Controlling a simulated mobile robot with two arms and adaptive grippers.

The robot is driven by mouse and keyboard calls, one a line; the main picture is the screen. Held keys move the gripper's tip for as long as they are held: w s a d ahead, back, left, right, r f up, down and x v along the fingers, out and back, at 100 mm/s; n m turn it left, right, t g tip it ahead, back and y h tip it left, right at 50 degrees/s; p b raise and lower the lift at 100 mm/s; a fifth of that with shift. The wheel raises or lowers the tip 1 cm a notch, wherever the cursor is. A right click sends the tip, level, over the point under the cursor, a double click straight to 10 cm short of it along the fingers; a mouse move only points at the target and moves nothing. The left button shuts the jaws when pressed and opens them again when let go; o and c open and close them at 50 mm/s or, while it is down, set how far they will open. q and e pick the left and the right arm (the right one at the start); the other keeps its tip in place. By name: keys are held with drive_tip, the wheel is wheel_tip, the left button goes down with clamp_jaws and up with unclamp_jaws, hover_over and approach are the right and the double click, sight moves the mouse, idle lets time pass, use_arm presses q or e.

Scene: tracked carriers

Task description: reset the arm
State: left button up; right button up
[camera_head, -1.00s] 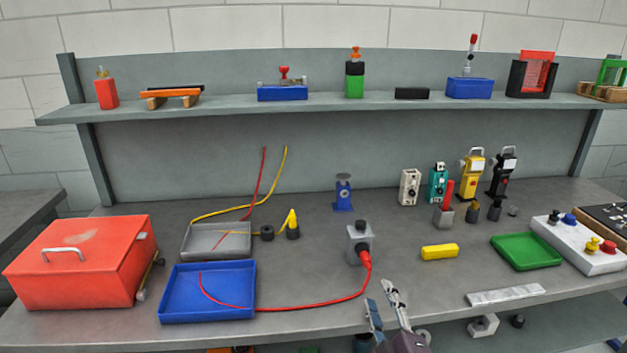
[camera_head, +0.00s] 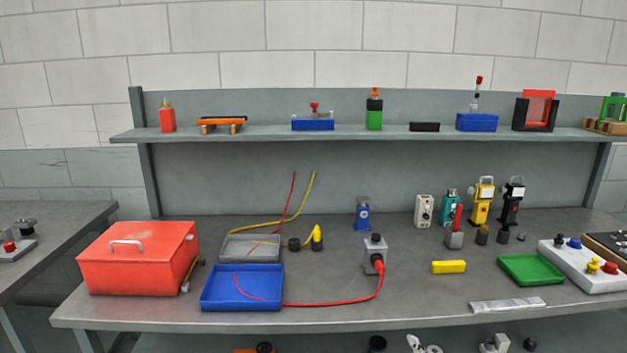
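The task names only my arm, and no gripper of mine can be made out in the head view. A small pale shape (camera_head: 420,345) shows at the bottom edge, cut off; I cannot tell whether it is part of my gripper or an object under the bench. On the bench (camera_head: 400,300), a red cable (camera_head: 330,303) runs from a red plug at the grey socket box (camera_head: 374,256) to the blue tray (camera_head: 242,300), where its thin end lies.
A red toolbox (camera_head: 137,258) stands at the left of the bench. A yellow block (camera_head: 449,267), a green tray (camera_head: 531,269) and a white button panel (camera_head: 582,265) lie to the right. A shelf (camera_head: 350,135) with several devices runs behind.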

drive_tip(key=s+f+m+g, duration=0.1)
drive_tip(key=s+f+g, duration=0.15)
drive_tip(key=f, duration=0.85)
drive_tip(key=s+f+m+g, duration=0.2)
drive_tip(key=s+f, duration=0.1)
drive_tip(key=f, duration=0.8)
drive_tip(key=s+d+f+m+g, duration=0.1)
drive_tip(key=s+f+g, duration=0.1)
drive_tip(key=s+f, duration=0.5)
drive_tip(key=s+f+m+g, duration=0.15)
drive_tip(key=s+f, duration=0.25)
drive_tip(key=f, duration=0.5)
drive_tip(key=s+f+m+g, duration=0.1)
drive_tip(key=s+f, duration=0.4)
drive_tip(key=s, duration=0.6)
drive_tip(key=s+d+f+m+g, duration=0.1)
drive_tip(key=s+f+g, duration=0.3)
drive_tip(key=s, duration=0.8)
drive_tip(key=s+d+f+m+g, duration=0.1)
drive_tip(key=s+f+m+g, duration=0.1)
drive_tip(key=s+f, duration=0.6)
drive_tip(key=s+g, duration=0.1)
drive_tip(key=s, duration=0.2)
drive_tip(key=shift+s+d, duration=0.2)
drive_tip(key=shift+s, duration=0.1)
drive_tip(key=shift+w+r, duration=0.1)
